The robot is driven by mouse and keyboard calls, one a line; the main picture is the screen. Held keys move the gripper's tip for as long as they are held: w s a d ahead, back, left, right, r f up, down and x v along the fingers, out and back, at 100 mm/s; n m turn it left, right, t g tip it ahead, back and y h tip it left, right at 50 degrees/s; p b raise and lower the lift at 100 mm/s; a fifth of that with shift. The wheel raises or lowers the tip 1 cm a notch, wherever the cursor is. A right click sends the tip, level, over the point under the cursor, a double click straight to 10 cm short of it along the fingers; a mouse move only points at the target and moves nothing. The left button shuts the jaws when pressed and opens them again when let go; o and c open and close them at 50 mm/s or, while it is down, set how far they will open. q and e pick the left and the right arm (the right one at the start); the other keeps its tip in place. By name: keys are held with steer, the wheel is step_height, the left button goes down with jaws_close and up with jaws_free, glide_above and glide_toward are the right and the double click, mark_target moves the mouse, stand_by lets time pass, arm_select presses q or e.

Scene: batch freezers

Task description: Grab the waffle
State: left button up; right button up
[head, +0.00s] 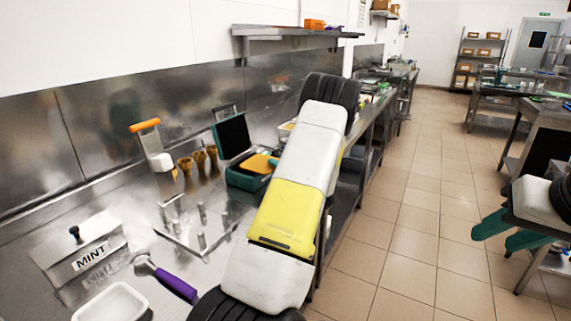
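An orange-yellow slab that looks like the waffle (259,164) lies on the lower half of a teal appliance (246,179) on the steel counter. The appliance's teal lid with a black inner face (233,137) stands open behind it. My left arm, white and yellow, crosses the middle of the view just right of the appliance. My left gripper does not show; the arm may hide it. My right gripper (500,238) is at the right edge, far from the waffle, over the floor. Its two teal fingers are apart, with nothing seen between them.
Brown cones (199,161) stand in a holder left of the appliance. A orange-handled tool (146,125), a purple-handled scoop (174,284), a MINT-labelled lid (91,256) and a white tub (112,302) are further left. A wall shelf (290,33) hangs above. The tiled aisle (410,205) is clear.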

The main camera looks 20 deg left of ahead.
arm_select(q)
jaws_close()
